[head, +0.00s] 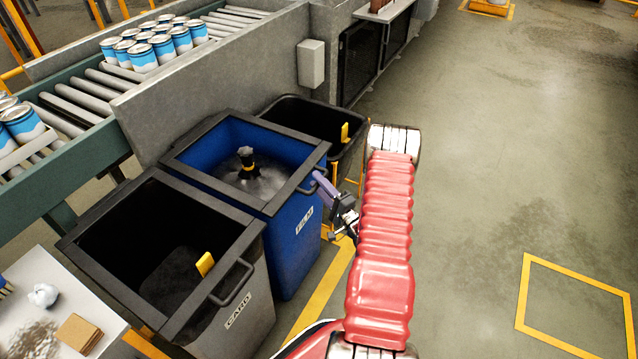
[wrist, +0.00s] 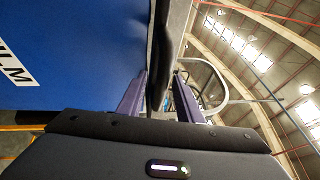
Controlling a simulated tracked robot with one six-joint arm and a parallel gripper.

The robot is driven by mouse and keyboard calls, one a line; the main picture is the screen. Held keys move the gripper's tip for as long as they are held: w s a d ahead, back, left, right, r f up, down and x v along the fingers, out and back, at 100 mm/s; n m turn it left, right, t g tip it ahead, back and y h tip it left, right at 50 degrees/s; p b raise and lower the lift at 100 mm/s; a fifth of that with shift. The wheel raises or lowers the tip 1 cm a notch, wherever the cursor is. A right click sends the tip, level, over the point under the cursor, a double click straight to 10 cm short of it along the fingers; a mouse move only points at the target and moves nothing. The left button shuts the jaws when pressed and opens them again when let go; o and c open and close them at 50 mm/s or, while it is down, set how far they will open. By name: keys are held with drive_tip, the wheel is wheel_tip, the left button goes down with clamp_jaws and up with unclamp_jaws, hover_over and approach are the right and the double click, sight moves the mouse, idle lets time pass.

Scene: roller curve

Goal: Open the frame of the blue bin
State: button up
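The blue bin (head: 293,243), marked FILM, stands between two dark bins. Its dark square frame (head: 262,202) lies flat on the rim, with a dark handle (head: 312,184) on the right side. My gripper (head: 322,182) is at the handle side of the frame. In the wrist view, its two purple fingers (wrist: 158,98) stand apart on either side of a dark bar (wrist: 160,50), with the blue wall at left. I cannot tell whether either finger touches the bar.
The dark CARD bin (head: 221,317) stands in front and another dark bin (head: 296,108) behind. A grey wall and roller conveyor (head: 75,105) with cans (head: 150,45) run behind them. A white table (head: 40,325) is at lower left. The floor at right is clear.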

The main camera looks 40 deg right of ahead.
drive_tip(key=shift+w, duration=0.15)
clamp_jaws()
idle(0.4)
